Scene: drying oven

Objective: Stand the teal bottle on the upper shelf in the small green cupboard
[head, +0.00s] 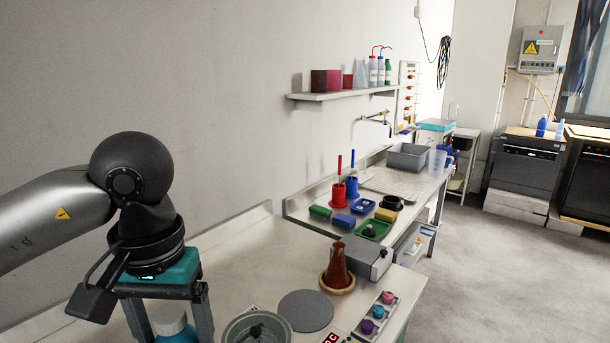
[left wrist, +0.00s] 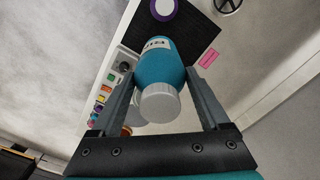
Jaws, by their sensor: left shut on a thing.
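The teal bottle (head: 176,331) is at the bottom edge of the head view, with its lower part cut off. In the left wrist view the bottle (left wrist: 172,63) has a white label and a pale cap (left wrist: 158,103). My left gripper (head: 172,337) is shut on it, one finger on each side, and the cap end faces the wrist camera. The small green cupboard cannot be made out in either view. My right gripper is not in view.
On the bench stand a brown flask (head: 338,266) on a ring, a grey disc (head: 306,310), a grey bowl (head: 236,331) and a rack of coloured caps (head: 374,317). A wall shelf (head: 345,95) holds boxes and bottles. In the left wrist view a dark mat (left wrist: 200,35) lies beyond the bottle.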

